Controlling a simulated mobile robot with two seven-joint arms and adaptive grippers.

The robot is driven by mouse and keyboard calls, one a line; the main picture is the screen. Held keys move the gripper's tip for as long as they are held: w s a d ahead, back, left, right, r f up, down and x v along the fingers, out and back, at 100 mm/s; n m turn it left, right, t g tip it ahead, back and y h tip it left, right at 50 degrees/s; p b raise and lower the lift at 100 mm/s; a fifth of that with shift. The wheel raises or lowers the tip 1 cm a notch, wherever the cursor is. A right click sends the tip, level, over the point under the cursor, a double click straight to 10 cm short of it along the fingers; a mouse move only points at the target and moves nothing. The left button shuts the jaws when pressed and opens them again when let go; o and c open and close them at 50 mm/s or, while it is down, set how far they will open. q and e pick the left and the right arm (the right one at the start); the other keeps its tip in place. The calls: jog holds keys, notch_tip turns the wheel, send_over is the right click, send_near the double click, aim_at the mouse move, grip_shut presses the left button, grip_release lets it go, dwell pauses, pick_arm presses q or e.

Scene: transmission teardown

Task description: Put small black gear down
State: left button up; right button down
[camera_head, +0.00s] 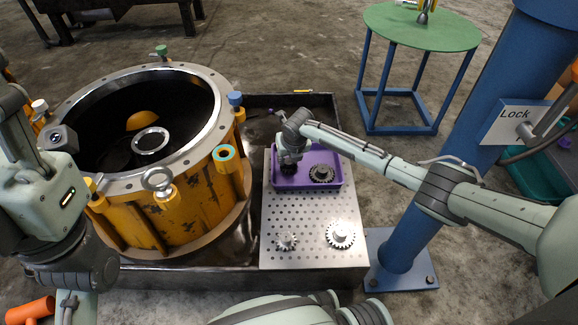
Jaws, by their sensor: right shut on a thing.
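My right gripper (289,168) reaches into the left part of the purple tray (306,185), pointing down. It is shut on the small black gear (288,171), which shows as a dark shape at the fingertips and is mostly hidden by the gripper. I cannot tell whether this gear touches the tray floor. A larger dark gear (321,174) lies in the tray just to the right, apart from the gripper. My left arm is at the left edge; its fingers do not show.
The perforated metal plate (310,218) carries the tray and two silver gears, one small (286,242) and one larger (340,235). A big yellow housing (145,212) stands to the left. A blue post (430,190) rises to the right, and a green round table (422,28) stands behind.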

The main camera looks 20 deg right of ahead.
jog(key=shift+f, duration=0.45)
jog(key=shift+r, duration=0.15)
jog(key=c, duration=1.3)
grip_release()
